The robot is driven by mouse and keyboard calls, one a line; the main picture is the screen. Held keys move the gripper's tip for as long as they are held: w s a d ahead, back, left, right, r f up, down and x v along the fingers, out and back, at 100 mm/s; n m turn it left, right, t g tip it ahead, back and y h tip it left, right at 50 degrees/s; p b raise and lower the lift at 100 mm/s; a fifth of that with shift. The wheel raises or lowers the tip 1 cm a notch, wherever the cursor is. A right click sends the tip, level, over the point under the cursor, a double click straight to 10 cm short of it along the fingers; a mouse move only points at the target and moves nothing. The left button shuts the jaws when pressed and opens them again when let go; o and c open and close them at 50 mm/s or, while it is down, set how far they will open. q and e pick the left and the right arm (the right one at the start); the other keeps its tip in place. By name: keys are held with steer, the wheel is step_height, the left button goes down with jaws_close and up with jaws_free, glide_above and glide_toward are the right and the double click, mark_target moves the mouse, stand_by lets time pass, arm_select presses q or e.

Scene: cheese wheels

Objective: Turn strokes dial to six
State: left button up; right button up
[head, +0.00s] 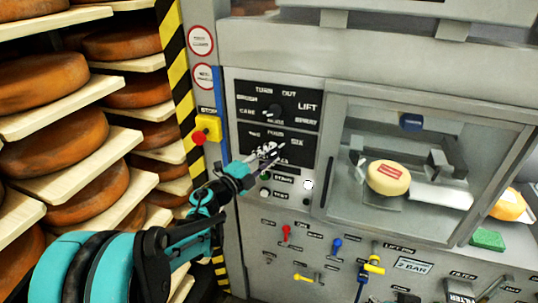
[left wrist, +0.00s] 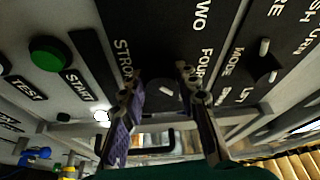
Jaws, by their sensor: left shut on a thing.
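The strokes dial is a dark knob with a short white mark (left wrist: 166,91) on a black panel (head: 300,156). The words two, four and six are printed above it in the head view. My left gripper (head: 265,157) reaches it from the lower left and covers most of the dial there. In the left wrist view its two fingers (left wrist: 158,82) stand on either side of the dial, shut on it. The word four is beside the right finger; the word six is hidden there. I cannot tell which number the mark points to. My right gripper is not in view.
Another dial (head: 273,111) sits on the black panel above. A green start button (left wrist: 48,54) is close by. A red stop button on a yellow box (head: 207,130) is to the left. A cheese wheel (head: 387,178) sits behind the window. Shelves of cheese stand at left.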

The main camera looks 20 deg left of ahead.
arm_select(q)
steer(key=o, duration=1.1)
steer(key=shift+o, duration=0.2)
steer(key=shift+s, duration=0.1)
steer(key=r+v, duration=0.1)
steer(key=v, duration=1)
steer(key=shift+s+f, duration=0.4)
steer(key=shift+f, duration=0.15)
steer(key=shift+a+r, duration=0.1)
steer(key=shift+a, duration=0.05)
